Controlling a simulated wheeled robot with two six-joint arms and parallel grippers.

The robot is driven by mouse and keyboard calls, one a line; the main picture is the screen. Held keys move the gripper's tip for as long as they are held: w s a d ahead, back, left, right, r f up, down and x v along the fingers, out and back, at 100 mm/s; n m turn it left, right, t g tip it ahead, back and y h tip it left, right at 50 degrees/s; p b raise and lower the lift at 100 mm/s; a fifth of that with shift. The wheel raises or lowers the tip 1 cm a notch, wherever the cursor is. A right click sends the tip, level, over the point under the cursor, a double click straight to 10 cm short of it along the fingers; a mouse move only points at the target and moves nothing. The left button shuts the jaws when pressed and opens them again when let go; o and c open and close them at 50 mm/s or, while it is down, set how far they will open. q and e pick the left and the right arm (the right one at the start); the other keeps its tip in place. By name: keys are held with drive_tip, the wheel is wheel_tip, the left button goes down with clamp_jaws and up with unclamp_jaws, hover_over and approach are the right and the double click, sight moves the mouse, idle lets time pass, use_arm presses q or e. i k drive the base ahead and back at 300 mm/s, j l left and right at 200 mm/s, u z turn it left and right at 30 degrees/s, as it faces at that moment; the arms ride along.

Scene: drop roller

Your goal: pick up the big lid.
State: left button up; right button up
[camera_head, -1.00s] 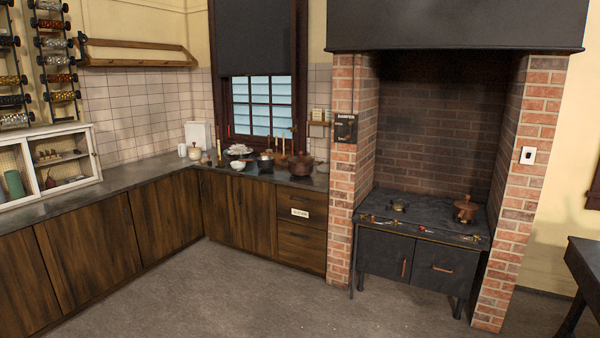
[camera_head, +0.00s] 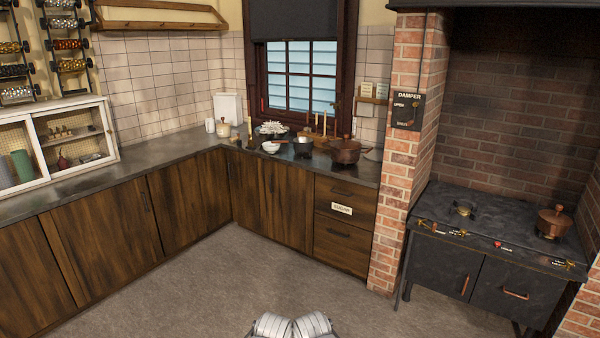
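A large copper-brown pot (camera_head: 345,152) stands on the back counter near the brick pillar. It seems to have a lid with a knob on top, though this is small and hard to make out. A pale grey, round-edged object (camera_head: 373,155) lies just right of the pot, partly behind the pillar; I cannot tell if it is a lid. A smaller copper pot (camera_head: 554,222) with a knobbed lid stands on the stove at the right. Neither gripper shows; only pale rounded parts, likely of my arms, show at the bottom edge.
Bowls, candles and other small items crowd the dark counter (camera_head: 165,150) around the pot. The black stove (camera_head: 475,285) sits in a brick alcove. A brick pillar (camera_head: 405,175) stands between pot and stove. The grey floor (camera_head: 210,295) in front of the cabinets is clear.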

sight(346, 144)
drive_tip(key=i+z, duration=0.1)
drive_tip(key=i, duration=0.5)
drive_tip(key=i+j+z, duration=0.15)
drive_tip(key=i, duration=0.5)
drive_tip(key=i+j+z, duration=0.1)
drive_tip(key=i, duration=0.5)
drive_tip(key=i+j+z, duration=0.25)
drive_tip(key=i+z, duration=0.15)
drive_tip(key=i+j+z, duration=0.85)
drive_tip(key=j, duration=0.2)
drive_tip(key=i, duration=0.05)
